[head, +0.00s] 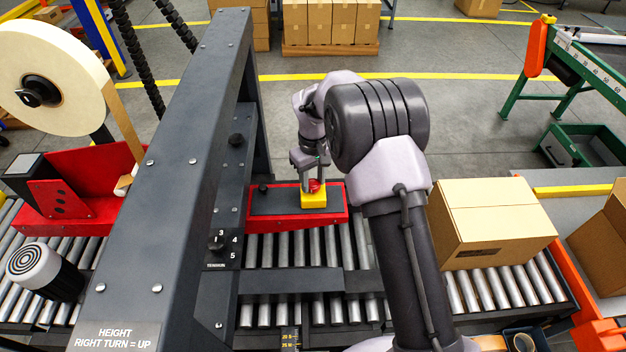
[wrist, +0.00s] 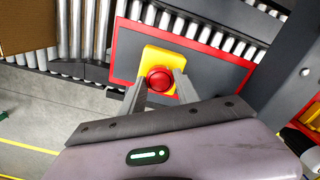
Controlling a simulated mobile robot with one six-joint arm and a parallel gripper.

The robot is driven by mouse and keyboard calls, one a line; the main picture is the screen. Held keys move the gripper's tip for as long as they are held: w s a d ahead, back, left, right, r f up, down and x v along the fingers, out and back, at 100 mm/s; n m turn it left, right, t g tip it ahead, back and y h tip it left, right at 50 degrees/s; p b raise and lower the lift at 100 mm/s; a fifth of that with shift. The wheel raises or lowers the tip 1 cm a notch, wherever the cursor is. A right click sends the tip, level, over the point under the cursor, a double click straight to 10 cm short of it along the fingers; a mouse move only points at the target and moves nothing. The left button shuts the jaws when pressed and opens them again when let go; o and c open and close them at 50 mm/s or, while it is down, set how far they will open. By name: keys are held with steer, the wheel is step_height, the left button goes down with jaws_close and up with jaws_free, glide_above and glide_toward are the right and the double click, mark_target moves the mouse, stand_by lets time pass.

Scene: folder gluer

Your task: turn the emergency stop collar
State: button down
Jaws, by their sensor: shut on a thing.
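The emergency stop is a red round collar (wrist: 160,81) on a yellow box (wrist: 151,57), seen close up in the wrist view. In the head view the red collar (head: 314,185) shows small above the yellow box (head: 313,199), which sits on a red-edged dark panel (head: 275,211) beside the rollers. My gripper (head: 309,176) is over the box from above. In the wrist view my gripper (wrist: 156,84) has one finger on each side of the red collar, shut on it. The far side of the collar is hidden.
A dark upright frame (head: 180,150) stands close left of the panel. A closed cardboard box (head: 490,222) rests on the rollers to the right of my arm. A tape roll (head: 55,80) is at the far left. The floor behind the conveyor is partly clear.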

steer(key=m, duration=0.6)
steer(key=shift+m+b, duration=0.4)
stand_by(0.4)
